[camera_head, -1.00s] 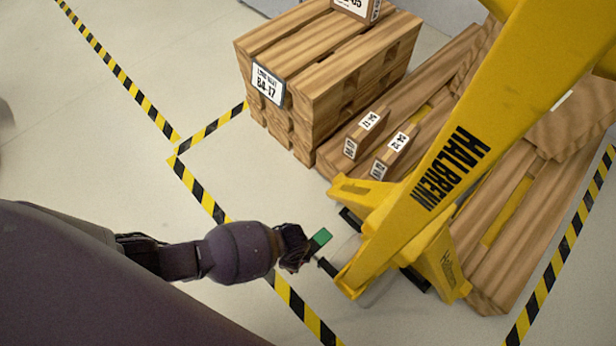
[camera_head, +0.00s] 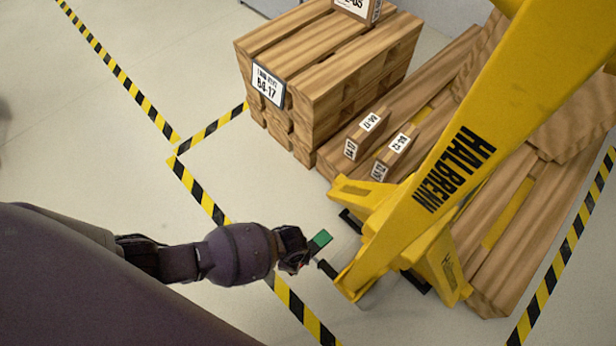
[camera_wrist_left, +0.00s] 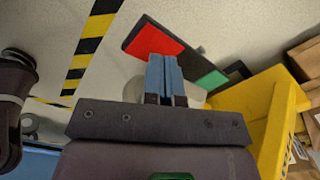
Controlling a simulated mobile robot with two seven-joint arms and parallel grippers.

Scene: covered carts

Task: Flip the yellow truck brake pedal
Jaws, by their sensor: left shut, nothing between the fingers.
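The yellow truck (camera_head: 400,220), a pallet jack marked HALBRENN, stands at the right in the head view. Its brake pedal is a dark bar with a green end (camera_head: 320,240) low by the truck's base. In the left wrist view the pedal has a red end (camera_wrist_left: 152,41) and a green end (camera_wrist_left: 212,80). My left gripper (camera_head: 298,252) is beside the pedal. The red end is mostly hidden in the head view. My right gripper is out of view.
Stacked wooden pallets (camera_head: 335,80) stand at the top centre, and a low pallet (camera_head: 520,230) lies behind the truck. Yellow-black floor tape (camera_head: 200,191) runs under my left arm. The floor at the left is clear.

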